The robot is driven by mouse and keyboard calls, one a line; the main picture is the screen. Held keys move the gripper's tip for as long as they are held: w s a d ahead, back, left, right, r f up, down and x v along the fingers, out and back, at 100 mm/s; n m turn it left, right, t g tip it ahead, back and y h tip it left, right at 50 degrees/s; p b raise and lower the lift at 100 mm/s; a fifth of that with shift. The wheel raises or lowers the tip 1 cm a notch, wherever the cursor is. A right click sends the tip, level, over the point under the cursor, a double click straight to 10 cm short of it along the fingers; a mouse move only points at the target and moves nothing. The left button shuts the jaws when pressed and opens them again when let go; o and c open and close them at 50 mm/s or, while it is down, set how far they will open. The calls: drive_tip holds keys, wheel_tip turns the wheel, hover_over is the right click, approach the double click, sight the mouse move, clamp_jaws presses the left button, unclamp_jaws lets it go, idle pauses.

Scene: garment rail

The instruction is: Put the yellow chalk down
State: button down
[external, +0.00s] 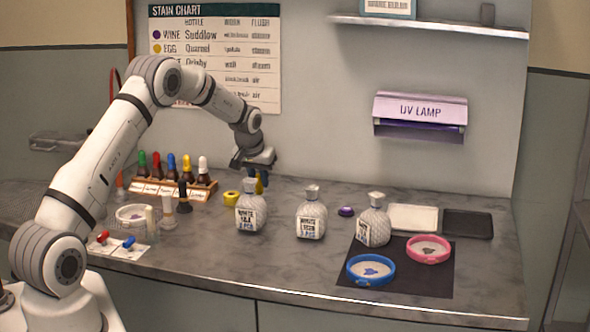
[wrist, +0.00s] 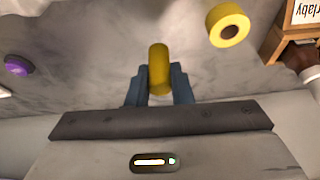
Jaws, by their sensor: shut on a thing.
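The yellow chalk (wrist: 158,68) is a short yellow stick. In the wrist view it is held between the two blue-grey fingers of my gripper (wrist: 159,88), with one end sticking out past the fingertips. In the external view my gripper (external: 258,180) is above the back of the counter, behind the first glass bottle. Only a little yellow shows at the fingers there. I cannot tell whether the chalk touches the counter.
A yellow ring-shaped roll (wrist: 228,25) lies near the gripper, beside the wooden dropper rack (external: 205,190). Glass bottles (external: 251,214) stand in front. A purple object (external: 346,211) lies to the right. Blue (external: 371,270) and pink (external: 429,249) hoops rest on a black mat (external: 418,283).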

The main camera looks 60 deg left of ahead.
sight(258, 182)
drive_tip(key=shift+f+p, duration=0.3)
drive_tip(key=shift+f, duration=1.35)
drive_tip(key=shift+f, duration=0.25)
drive_tip(key=c, duration=1.3)
unclamp_jaws()
drive_tip(key=shift+r, duration=0.1)
